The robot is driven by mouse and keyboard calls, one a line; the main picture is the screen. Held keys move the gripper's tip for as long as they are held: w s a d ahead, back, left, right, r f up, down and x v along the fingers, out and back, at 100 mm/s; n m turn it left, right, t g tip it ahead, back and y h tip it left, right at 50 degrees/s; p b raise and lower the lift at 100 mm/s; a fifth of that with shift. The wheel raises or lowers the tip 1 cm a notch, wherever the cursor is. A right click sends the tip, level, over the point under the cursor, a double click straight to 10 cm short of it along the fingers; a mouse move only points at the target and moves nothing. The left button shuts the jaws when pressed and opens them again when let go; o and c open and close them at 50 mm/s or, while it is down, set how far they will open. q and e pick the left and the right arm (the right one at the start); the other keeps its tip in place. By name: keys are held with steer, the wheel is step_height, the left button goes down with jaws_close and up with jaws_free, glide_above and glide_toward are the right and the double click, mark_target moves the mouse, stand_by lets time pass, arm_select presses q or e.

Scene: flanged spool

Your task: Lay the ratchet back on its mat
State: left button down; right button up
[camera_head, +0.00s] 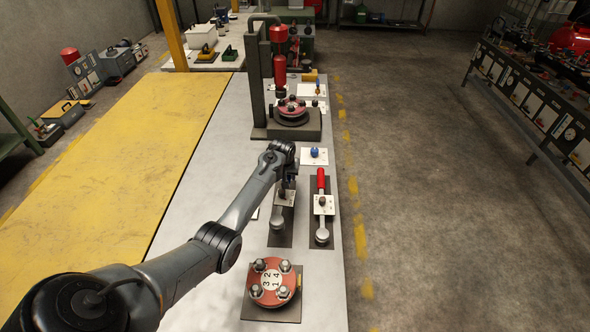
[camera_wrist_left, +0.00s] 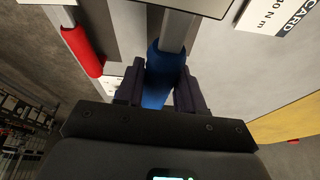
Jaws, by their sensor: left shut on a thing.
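My left gripper (camera_head: 286,186) is shut on the blue handle (camera_wrist_left: 158,78) of a ratchet. The ratchet's grey head (camera_head: 278,222) shows below the gripper in the head view, over a dark mat (camera_head: 280,240). I cannot tell whether the ratchet touches the mat. The gripper and wrist hide most of the handle in the head view. In the left wrist view, the blue handle lies between the two dark fingers and the grey shaft runs up out of the frame. My right gripper is not in view.
A red-handled tool (camera_head: 321,182) lies on another dark mat (camera_head: 320,241) to the right. A red flanged part with bolts (camera_head: 272,281) sits in front. A press stand (camera_head: 282,128) with a similar part stands behind. A white card (camera_wrist_left: 283,14) shows in the wrist view.

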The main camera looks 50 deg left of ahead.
arm_select(q)
steer(key=shift+w+a+f, duration=0.15)
steer(key=shift+f, duration=0.15)
steer(key=shift+w+f, duration=0.15)
steer(key=shift+f, duration=0.1)
steer(key=shift+s+f+b, duration=0.2)
steer(key=shift+f+b, duration=0.65)
steer(key=shift+b, duration=0.15)
steer(key=shift+f+b, duration=0.4)
step_height(320, 180, down, 3)
steer(key=b, duration=0.3)
steer(key=shift+f, duration=0.1)
